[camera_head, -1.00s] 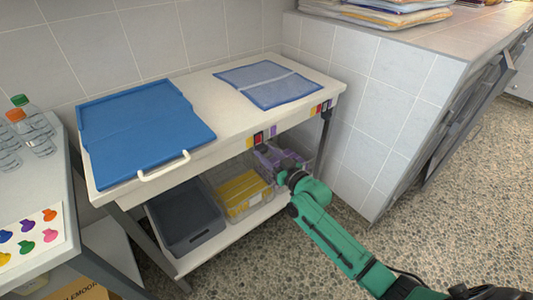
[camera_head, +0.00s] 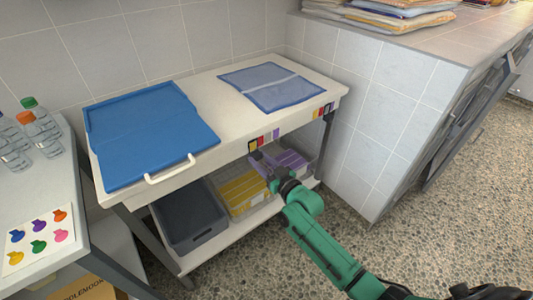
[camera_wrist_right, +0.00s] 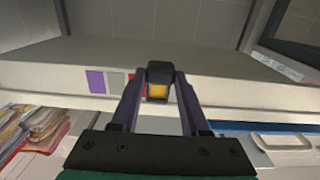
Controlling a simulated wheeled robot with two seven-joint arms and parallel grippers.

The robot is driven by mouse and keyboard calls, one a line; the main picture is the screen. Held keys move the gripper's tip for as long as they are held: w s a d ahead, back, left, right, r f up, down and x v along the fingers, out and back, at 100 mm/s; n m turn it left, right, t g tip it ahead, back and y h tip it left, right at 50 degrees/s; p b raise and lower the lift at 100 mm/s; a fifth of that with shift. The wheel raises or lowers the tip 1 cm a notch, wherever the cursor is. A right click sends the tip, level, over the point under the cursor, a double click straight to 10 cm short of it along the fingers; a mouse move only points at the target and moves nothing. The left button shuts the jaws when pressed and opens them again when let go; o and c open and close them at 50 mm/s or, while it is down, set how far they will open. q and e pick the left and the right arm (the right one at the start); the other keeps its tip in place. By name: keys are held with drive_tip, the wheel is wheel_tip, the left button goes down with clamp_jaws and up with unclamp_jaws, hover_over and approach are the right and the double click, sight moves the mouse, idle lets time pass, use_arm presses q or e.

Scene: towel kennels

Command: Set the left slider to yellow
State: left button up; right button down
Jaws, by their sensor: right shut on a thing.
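The left slider's color strip (camera_head: 265,139) is on the front edge of the white table, with yellow at its left end, then red, grey and purple. In the right wrist view the strip appears reversed, with a purple patch (camera_wrist_right: 95,82) at left. The black slider knob (camera_wrist_right: 160,72) sits between my right gripper's fingers, with the yellow patch (camera_wrist_right: 158,91) showing right behind it. My right gripper (camera_head: 257,156) is shut on this knob, at the strip's yellow end. My left gripper is not in view.
A second color strip (camera_head: 322,110) is farther right on the same edge. A blue board (camera_head: 150,135) with a white handle (camera_head: 170,170) and a blue mat (camera_head: 270,86) lie on top. Below are a grey bin (camera_head: 190,220) and a yellow-filled bin (camera_head: 242,192).

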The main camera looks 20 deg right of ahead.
drive_tip(key=shift+s+a+f, duration=0.1)
drive_tip(key=shift+a+f, duration=0.05)
drive_tip(key=shift+a, duration=0.05)
drive_tip(key=c, duration=0.7)
unclamp_jaws()
drive_tip(key=o, duration=0.3)
drive_tip(key=shift+a, duration=0.1)
drive_tip(key=shift+s, duration=0.1)
drive_tip(key=p+v, duration=0.1)
drive_tip(key=v, duration=1.3)
drive_tip(key=shift+s+d, duration=0.15)
drive_tip(key=shift+d, duration=0.1)
